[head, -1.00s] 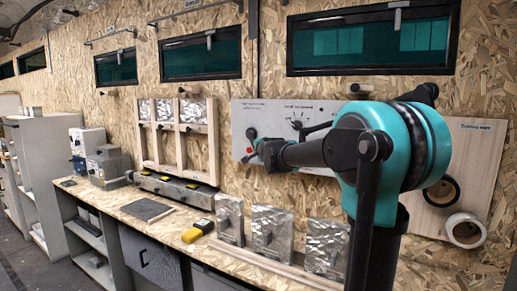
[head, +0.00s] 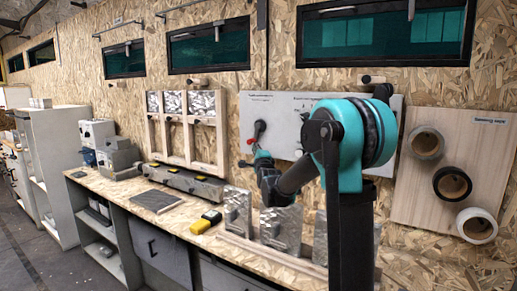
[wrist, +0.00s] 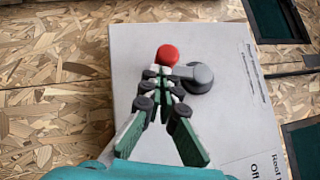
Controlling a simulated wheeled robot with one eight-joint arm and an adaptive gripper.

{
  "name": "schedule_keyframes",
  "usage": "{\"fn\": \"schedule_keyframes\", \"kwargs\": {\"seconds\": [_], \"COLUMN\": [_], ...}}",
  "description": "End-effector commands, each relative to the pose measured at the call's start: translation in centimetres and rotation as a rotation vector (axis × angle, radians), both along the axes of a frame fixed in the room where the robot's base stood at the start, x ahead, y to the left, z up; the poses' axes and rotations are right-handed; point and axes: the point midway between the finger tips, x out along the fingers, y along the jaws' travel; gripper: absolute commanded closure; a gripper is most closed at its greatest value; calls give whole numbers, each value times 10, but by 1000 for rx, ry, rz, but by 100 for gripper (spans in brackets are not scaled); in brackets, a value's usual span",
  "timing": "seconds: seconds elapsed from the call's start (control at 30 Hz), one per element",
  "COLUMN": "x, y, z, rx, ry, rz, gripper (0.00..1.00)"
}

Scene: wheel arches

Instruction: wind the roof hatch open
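A crank with a grey hub (wrist: 200,77) and a red knob (wrist: 167,55) is on a pale wall panel (wrist: 225,120). Part of a label starting "Roof" shows at the panel's lower right in the wrist view. In the head view the crank (head: 259,129) is at the left end of the panel (head: 283,108), its arm slanting down left. My gripper (wrist: 159,73) has its fingertips close together at the knob's lower left edge. Whether they touch it or hold anything is not clear. In the head view my gripper (head: 263,158) is just below the crank. I see no roof hatch.
A workbench (head: 135,197) runs along the wall below, with a yellow-black block (head: 206,222), foil-covered panels (head: 237,213) and a grey long box (head: 185,183). A board with rolls (head: 452,183) hangs at right. Dark windows (head: 385,35) line the wall above.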

Motion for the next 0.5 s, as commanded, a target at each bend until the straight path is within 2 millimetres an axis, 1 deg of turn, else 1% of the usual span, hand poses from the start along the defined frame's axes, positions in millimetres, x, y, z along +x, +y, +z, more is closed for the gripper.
{"fn": "schedule_keyframes", "kwargs": {"seconds": [0.03, 0.2, 0.5], "x": [2, 6, 19], "y": [5, 11, 28], "z": [-2, -4, -4], "rx": [42, 182, 375], "ry": [-32, -131, -271], "rz": [6, 3, 0], "gripper": [100, 100, 100]}}
